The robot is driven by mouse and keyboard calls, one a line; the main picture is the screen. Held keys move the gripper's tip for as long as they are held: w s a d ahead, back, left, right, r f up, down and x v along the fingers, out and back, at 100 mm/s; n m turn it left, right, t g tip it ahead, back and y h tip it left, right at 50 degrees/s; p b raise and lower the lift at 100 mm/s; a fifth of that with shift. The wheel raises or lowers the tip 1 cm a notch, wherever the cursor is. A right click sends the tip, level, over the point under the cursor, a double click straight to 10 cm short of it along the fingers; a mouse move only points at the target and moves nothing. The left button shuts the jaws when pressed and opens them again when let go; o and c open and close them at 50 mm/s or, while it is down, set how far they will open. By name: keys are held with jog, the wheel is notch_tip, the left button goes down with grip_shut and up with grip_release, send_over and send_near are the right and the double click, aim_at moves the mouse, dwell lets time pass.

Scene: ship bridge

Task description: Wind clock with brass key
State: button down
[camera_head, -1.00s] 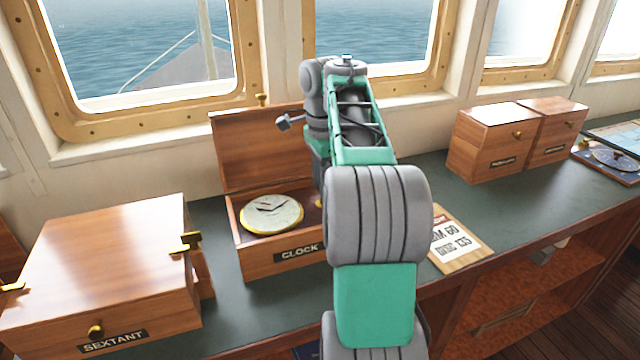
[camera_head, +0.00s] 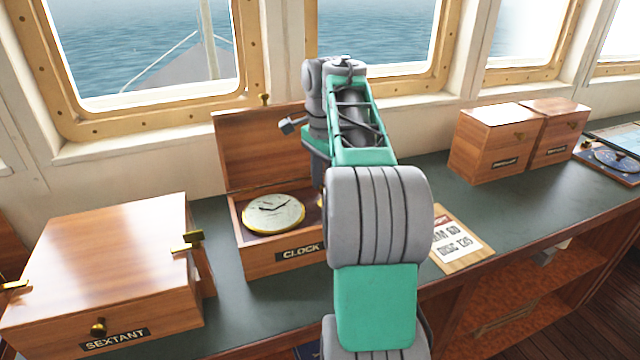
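The clock (camera_head: 273,214) has a round pale dial, dark hands and a brass rim. It lies face up in an open wooden box (camera_head: 262,263) labelled CLOCK, whose lid (camera_head: 262,150) stands raised at the back. A small brass-coloured sliver shows in the box just right of the dial, beside my arm; I cannot tell whether it is the brass key.
A closed SEXTANT box (camera_head: 112,265) with brass fittings stands at left. A notice card (camera_head: 455,240) lies right of my arm. Two smaller wooden boxes (camera_head: 488,150) (camera_head: 555,130) stand farther right, near a chart and round instrument (camera_head: 615,162). The dark countertop (camera_head: 520,205) is clear between them.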

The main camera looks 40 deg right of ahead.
jog(key=n, duration=0.4)
jog(key=shift+d+r, duration=0.1)
jog(key=shift+d, duration=0.05)
jog(key=n, duration=0.8)
jog(key=shift+n, duration=0.3)
jog(key=n, duration=0.4)
jog(key=shift+w+n+p, duration=0.1)
jog(key=shift+n+p, duration=0.2)
jog(key=shift+p, duration=0.05)
jog(key=n, duration=0.4)
jog(key=shift+n, duration=0.3)
jog(key=n, duration=0.3)
jog(key=shift+r+n+p, duration=0.1)
jog(key=shift+n+p, duration=0.2)
jog(key=n, duration=0.4)
jog(key=shift+n, duration=0.3)
jog(key=shift+n+p, duration=0.45)
jog(key=shift+n, duration=1.65)
